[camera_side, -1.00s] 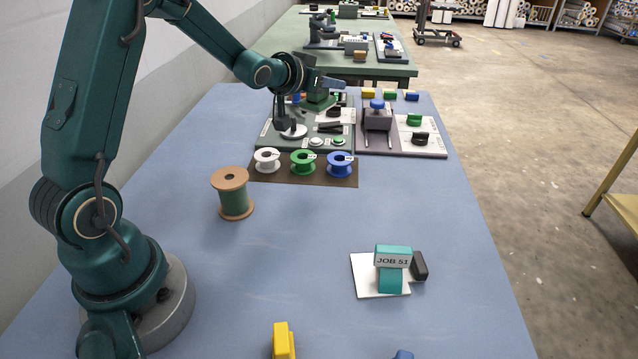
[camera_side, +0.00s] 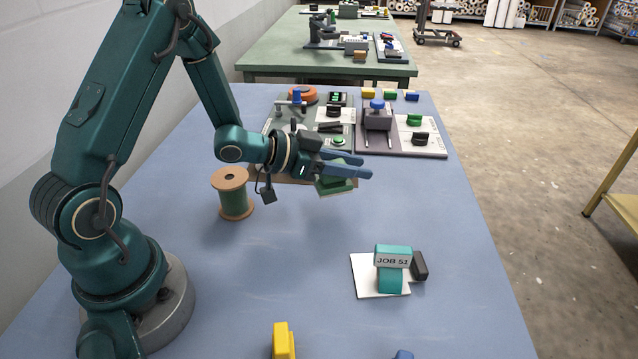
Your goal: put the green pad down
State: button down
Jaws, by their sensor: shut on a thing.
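My gripper (camera_side: 352,166) is shut on the green pad (camera_side: 334,184). The pad is a small green block with a paler lower part, held tilted between the fingers. It hangs in the air above the blue table, in front of the spool board. The fingers point to the right and cover part of the pad. Its exact height above the table is hard to tell.
A wooden spool with green winding (camera_side: 233,193) stands left of my gripper. A teal block labelled JOB 51 (camera_side: 393,268) stands on a white card (camera_side: 365,275), beside a dark block (camera_side: 419,265). A grey press (camera_side: 377,117) is behind. The table's middle is clear.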

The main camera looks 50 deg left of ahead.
jog(key=shift+f, duration=2.45)
jog(key=shift+f, duration=0.1)
jog(key=c, duration=0.6)
grip_release()
